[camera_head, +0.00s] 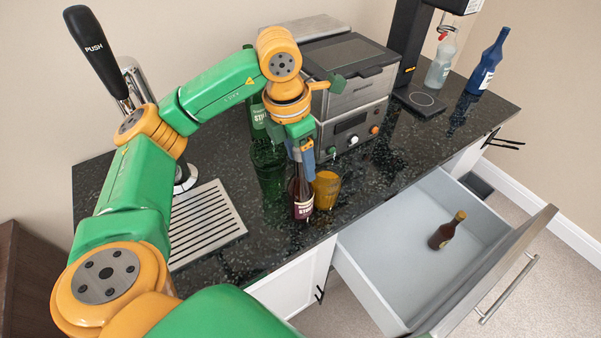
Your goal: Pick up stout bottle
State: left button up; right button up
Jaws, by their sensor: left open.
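A dark brown bottle (302,208) with a pale label stands upright on the black counter, near its front edge. It appears to be the stout bottle, though I cannot read the label clearly. My left gripper (304,160) points down at the bottle's neck from above, its jaws open. The fingers hide part of the neck, and I cannot tell whether they touch it. My right gripper is out of view.
An amber glass (326,189) stands close to the bottle's right, and a green bottle (258,118) behind. A steel appliance (350,95) backs the counter. The open drawer (385,290) holds a small brown bottle (447,231). A drip tray (205,225) lies left.

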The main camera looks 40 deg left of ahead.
pick_arm(q)
jog(key=shift+w+f, duration=0.2)
jog(key=shift+f, duration=0.35)
jog(key=shift+w+f, duration=0.25)
jog(key=shift+w, duration=0.05)
jog(key=shift+s+r, duration=0.1)
grip_shut()
dwell(0.6)
